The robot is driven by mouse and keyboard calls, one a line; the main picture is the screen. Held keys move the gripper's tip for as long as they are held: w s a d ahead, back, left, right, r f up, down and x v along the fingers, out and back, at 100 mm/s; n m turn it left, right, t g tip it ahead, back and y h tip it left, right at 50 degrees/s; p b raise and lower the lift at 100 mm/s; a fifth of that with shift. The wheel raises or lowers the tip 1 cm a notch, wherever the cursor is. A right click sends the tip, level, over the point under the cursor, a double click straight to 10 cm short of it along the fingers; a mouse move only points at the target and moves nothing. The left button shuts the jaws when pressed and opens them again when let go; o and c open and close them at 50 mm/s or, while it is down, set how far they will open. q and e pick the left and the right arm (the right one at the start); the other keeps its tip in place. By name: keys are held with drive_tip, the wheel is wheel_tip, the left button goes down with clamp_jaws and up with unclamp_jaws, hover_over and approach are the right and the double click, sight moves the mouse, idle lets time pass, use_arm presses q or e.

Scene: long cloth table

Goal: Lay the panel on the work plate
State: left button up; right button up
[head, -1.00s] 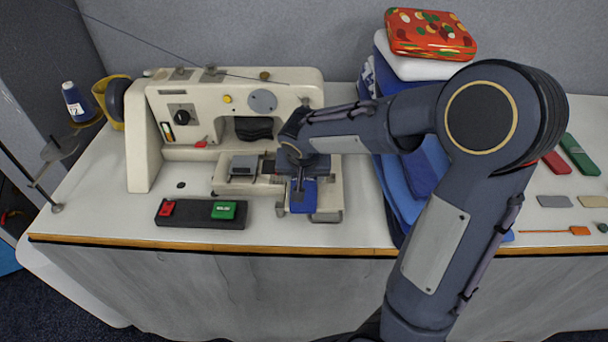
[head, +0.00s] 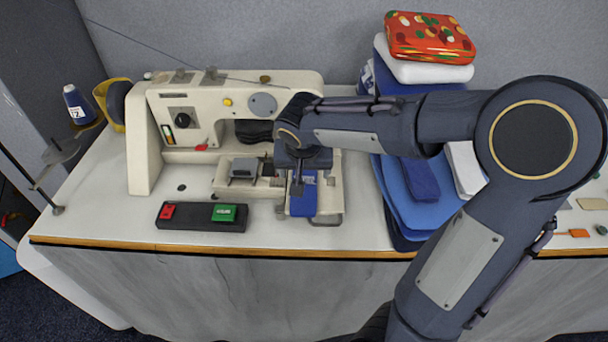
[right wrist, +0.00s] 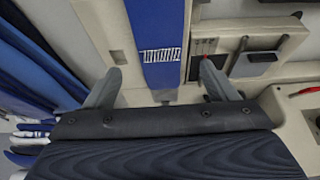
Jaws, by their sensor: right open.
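The blue panel (head: 302,203) lies flat along the beige work plate (head: 329,205) at the front right of the sewing machine. In the right wrist view the panel (right wrist: 156,30) shows a white striped mark, with bare plate on both sides. My right gripper (head: 298,188) is above the panel and hides part of it. In the right wrist view its two fingers (right wrist: 160,82) are spread wide, with nothing held between them. The panel's near end runs up towards the gap between the fingers. My left gripper is not in view.
The cream sewing machine (head: 222,92) stands behind the plate. A black switch box (head: 190,223) with red and green buttons lies to the left. A stack of folded blue cloth (head: 415,210) stands close on the right, with a red patterned tin (head: 430,38) on top.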

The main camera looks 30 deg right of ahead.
drive_tip(key=v, duration=0.5)
drive_tip(key=s+a+f+n+y, duration=0.1)
drive_tip(key=s+a+n+y, duration=0.1)
drive_tip(key=s, duration=0.7)
drive_tip(key=s+a+f+n+t+y, duration=0.1)
drive_tip(key=s+a+n+y, duration=0.1)
drive_tip(key=s, duration=0.7)
drive_tip(key=shift+s+a+f+n+t+y, duration=0.35)
drive_tip(key=shift+a+y, duration=0.35)
drive_tip(key=shift+y, duration=0.4)
drive_tip(key=shift+r+p, duration=2.05)
drive_tip(key=shift+p, duration=0.2)
